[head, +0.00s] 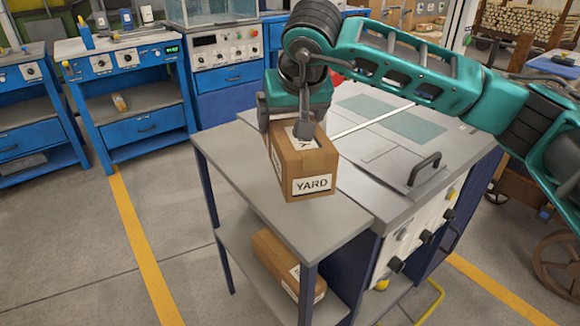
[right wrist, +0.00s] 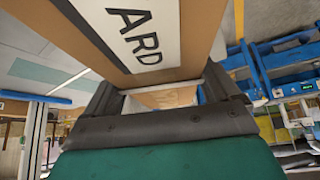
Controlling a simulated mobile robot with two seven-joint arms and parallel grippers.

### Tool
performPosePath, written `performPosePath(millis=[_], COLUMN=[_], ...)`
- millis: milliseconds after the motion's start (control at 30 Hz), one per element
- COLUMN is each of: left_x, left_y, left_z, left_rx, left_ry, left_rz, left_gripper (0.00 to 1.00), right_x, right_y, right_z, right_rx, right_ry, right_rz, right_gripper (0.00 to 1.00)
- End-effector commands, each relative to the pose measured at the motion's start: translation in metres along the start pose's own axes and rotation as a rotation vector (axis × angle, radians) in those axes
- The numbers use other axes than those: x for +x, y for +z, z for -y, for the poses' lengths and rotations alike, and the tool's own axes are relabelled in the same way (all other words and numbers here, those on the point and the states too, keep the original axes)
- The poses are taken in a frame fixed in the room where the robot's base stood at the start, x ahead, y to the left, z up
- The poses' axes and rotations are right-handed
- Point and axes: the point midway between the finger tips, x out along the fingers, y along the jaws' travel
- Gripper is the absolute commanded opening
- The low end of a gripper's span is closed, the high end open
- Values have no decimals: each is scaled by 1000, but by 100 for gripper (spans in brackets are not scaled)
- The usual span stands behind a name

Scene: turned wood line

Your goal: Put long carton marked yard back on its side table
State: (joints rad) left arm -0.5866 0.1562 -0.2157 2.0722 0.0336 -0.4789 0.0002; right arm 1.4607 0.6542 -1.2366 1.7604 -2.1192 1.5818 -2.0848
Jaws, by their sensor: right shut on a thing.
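The long carton marked YARD (head: 313,172) is brown cardboard with white labels. In the head view it is over the grey top of the side table (head: 245,178); I cannot tell whether it touches the top. My right gripper (head: 292,128) is shut on the carton from above and behind, hiding part of its top. In the right wrist view the carton (right wrist: 170,40) fills the upper middle, between the fingers (right wrist: 165,95), with part of its label readable. My left gripper is not in view.
Another brown carton (head: 275,262) lies on the table's lower shelf. A grey machine with a handle (head: 424,169) adjoins the table on the right. Blue workbenches (head: 125,85) stand behind to the left. The floor at left, with a yellow line (head: 140,245), is clear.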

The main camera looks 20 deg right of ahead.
Motion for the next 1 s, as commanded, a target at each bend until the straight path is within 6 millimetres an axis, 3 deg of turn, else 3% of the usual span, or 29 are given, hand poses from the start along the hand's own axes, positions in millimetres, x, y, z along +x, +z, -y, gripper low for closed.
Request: performPosePath(millis=[133, 467, 667, 1000], left_x=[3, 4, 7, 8], left_y=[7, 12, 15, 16], left_z=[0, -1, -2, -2], left_rx=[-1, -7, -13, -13], left_ry=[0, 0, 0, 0], left_rz=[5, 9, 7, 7], left_gripper=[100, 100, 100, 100], right_x=[27, 49, 74, 78], right_y=[18, 31, 48, 49], right_z=[0, 0, 0, 0], right_rx=[1, 1, 1, 1], right_ry=[0, -1, -1, -1], right_rz=[-1, -3, -2, -5], right_gripper=[36, 36, 36, 36])
